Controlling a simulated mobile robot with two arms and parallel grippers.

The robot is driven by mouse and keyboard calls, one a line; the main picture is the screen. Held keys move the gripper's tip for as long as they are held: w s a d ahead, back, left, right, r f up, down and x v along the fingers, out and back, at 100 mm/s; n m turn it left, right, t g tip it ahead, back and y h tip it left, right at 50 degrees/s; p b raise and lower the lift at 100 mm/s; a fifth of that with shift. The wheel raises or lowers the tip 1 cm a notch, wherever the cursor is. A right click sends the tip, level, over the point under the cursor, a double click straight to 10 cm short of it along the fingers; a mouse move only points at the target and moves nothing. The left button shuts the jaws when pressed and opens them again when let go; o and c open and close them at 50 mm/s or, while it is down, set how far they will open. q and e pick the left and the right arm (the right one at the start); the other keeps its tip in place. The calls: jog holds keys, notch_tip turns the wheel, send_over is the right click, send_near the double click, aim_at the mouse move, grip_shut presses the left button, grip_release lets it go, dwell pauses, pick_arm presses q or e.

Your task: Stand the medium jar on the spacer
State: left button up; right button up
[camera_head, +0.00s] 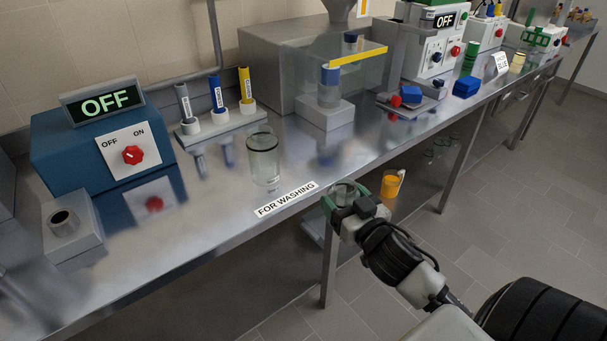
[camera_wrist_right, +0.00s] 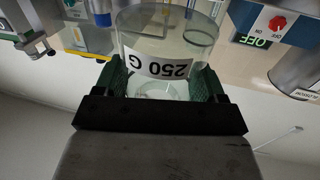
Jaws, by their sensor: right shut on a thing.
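My right gripper (camera_head: 358,194) is shut on a clear glass jar (camera_head: 345,190) in front of the bench edge. In the right wrist view the jar (camera_wrist_right: 165,40) sits between the green finger pads, and its white label reads "250 G" upside down. Another clear jar (camera_head: 263,158) with a dark band stands on the bench by the "FOR WASHING" label (camera_head: 287,199). My left gripper is not in view.
A blue control box (camera_head: 57,150) reading OFF and a rack (camera_head: 212,124) of several coloured tubes stand at the left. A grey block with a round socket (camera_head: 72,236) lies near the front left. Blue and red items (camera_head: 408,96) lie at the right. An orange cup (camera_head: 390,187) shows beyond my gripper.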

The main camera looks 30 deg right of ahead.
jog(key=w, duration=0.4)
jog(key=w+d, duration=0.1)
jog(key=w, duration=0.4)
jog(key=w+p, duration=0.1)
jog(key=w, duration=0.3)
jog(key=shift+w+d, duration=0.3)
jog(key=shift+w, duration=0.05)
jog(key=w, duration=0.2)
jog(key=w+p, duration=0.1)
jog(key=w, duration=0.1)
jog(key=shift+w+d+r, duration=0.1)
jog(key=shift+d+r, duration=0.1)
jog(key=shift+w+f, duration=0.1)
jog(key=shift+f, duration=0.25)
jog(key=o, duration=1.1)
